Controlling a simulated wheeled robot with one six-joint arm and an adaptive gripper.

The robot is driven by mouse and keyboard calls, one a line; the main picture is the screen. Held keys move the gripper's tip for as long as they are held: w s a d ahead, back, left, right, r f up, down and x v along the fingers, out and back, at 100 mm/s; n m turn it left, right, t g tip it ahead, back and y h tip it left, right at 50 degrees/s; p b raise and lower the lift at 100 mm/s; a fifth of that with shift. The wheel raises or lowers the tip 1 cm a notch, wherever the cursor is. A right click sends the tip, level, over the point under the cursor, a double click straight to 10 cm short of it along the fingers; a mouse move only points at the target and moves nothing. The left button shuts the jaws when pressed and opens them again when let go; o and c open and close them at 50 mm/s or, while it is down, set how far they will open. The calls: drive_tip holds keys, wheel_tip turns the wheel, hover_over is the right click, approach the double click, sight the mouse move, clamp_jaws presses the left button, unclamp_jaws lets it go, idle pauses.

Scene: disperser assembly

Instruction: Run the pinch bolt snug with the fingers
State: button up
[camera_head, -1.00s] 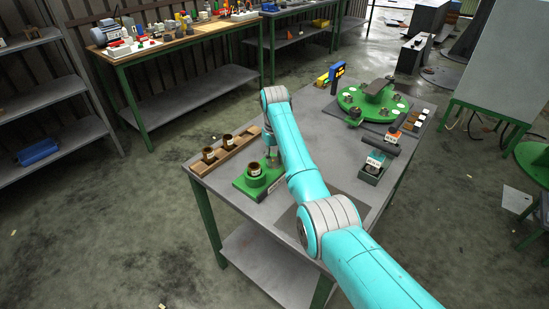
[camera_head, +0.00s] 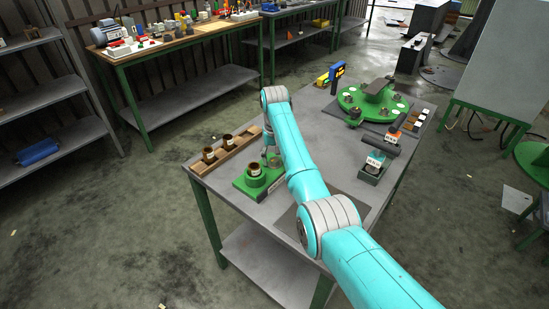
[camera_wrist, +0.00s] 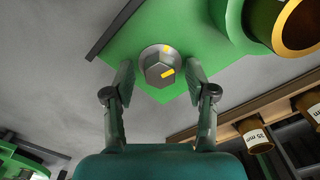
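The pinch bolt (camera_wrist: 158,72) is a grey hex head with a yellow mark, on a round collar that also has a yellow mark. It sits on the green fixture (camera_wrist: 200,50), beside a round green housing holding a brass-coloured bush (camera_wrist: 297,25). My gripper (camera_wrist: 160,82) has its fingers spread, one on each side of the bolt, with visible gaps to the head. In the head view the green fixture (camera_head: 243,187) is at the front left of the grey table. My arm partly hides the gripper there, and the bolt cannot be made out.
A wooden rack (camera_head: 231,155) with brown bushes lies behind the fixture; one bush in the wrist view (camera_wrist: 250,135) is labelled 25 mm. A green round plate (camera_head: 352,101) with several parts stands at the table's far end.

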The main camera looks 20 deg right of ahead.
sight(275, 159)
wheel_tip(275, 159, up, 12)
idle(0.6)
